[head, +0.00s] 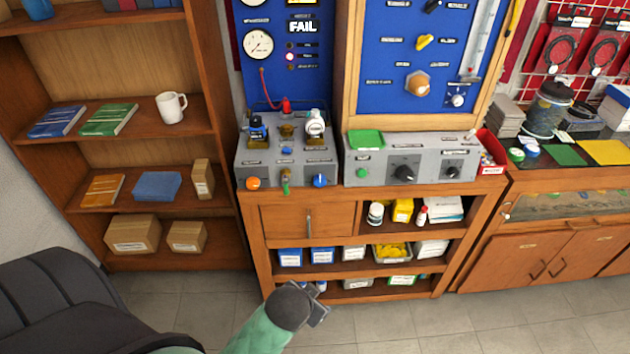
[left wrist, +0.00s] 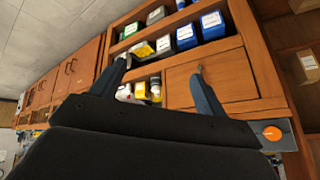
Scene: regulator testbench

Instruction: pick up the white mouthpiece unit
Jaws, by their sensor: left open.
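The white mouthpiece unit (head: 315,124) stands upright at the back right of the grey test block (head: 262,176) on the wooden bench. A blue-and-black unit (head: 258,130) and a brass fitting (head: 287,131) stand beside it on the same block. My left gripper (head: 318,306) is low in front of the bench, well below the mouthpiece unit and apart from it. In the left wrist view its two fingers (left wrist: 160,72) are spread and empty, facing the bench's drawer and shelves. The mouthpiece unit does not show in the left wrist view. My right gripper is not in view.
A second grey box (head: 375,173) with black knobs and a red bin (head: 492,158) stand to the right on the benchtop. Blue gauge panels rise behind. A wooden shelf with a white mug (head: 171,107) is at left. The floor (head: 400,325) before the bench is clear.

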